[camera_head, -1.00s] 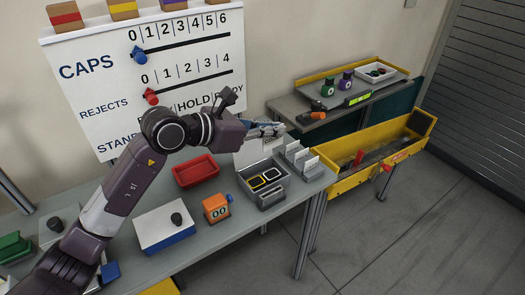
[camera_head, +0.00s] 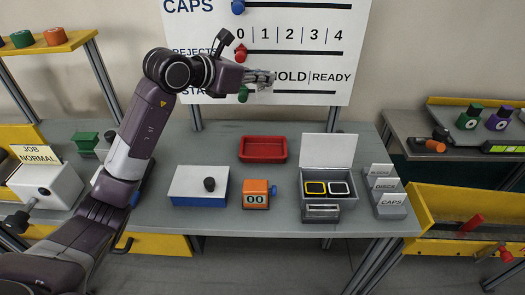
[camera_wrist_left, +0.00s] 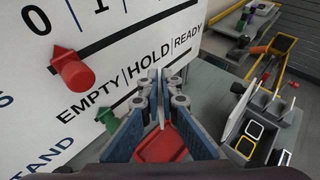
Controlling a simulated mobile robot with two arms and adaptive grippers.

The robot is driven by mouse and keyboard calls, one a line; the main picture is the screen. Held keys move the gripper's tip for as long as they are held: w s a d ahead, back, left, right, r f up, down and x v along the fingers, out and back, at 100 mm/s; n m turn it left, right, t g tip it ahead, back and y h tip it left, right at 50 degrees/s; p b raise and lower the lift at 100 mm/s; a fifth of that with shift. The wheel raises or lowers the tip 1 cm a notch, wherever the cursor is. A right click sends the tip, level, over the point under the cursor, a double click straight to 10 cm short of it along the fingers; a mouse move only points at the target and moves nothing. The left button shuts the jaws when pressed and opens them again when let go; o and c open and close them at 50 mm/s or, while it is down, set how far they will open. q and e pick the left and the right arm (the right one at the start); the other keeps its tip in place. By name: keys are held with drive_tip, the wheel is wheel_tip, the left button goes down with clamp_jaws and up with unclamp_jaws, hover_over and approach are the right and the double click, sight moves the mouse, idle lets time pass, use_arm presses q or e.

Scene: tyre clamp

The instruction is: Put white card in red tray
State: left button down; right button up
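A white-edged card-like piece (camera_head: 339,188) lies beside a yellow-edged one (camera_head: 315,188) in the open grey box (camera_head: 321,211); I cannot tell whether these are cards or outlined slots. The red tray (camera_head: 263,149) stands left of the box on the bench and looks empty. My left gripper (camera_head: 262,78) is raised in front of the sign, above the tray in the picture. In the left wrist view its fingers (camera_wrist_left: 160,95) are a small gap apart, with a thin pale strip between them; whether that is a held card is unclear. My right gripper is not seen.
The sign board (camera_head: 300,55) with coloured knobs stands close behind the gripper. A white-and-blue box (camera_head: 199,185), an orange counter (camera_head: 256,194) and a labelled rack (camera_head: 389,196) stand on the bench. Bare bench lies around the tray.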

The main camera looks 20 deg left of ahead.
sight(262, 97)
use_arm(q)
drive_tip(key=f, duration=0.3)
drive_tip(key=f+p, duration=0.1)
drive_tip(key=f, duration=0.2)
drive_tip(key=shift+s+a, duration=0.15)
drive_tip(key=shift+a, duration=0.05)
wheel_tip(262, 97, down, 13)
drive_tip(key=shift+d+f+p, duration=0.1)
drive_tip(key=shift+f+p, duration=0.1)
drive_tip(key=shift+p, duration=0.25)
drive_tip(key=shift+f, duration=0.1)
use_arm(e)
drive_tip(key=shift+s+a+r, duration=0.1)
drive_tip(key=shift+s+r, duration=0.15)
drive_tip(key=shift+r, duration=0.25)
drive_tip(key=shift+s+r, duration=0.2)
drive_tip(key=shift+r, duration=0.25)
use_arm(q)
drive_tip(key=shift+f, duration=0.2)
drive_tip(key=c, duration=2.2)
unclamp_jaws()
drive_tip(key=shift+o, duration=0.2)
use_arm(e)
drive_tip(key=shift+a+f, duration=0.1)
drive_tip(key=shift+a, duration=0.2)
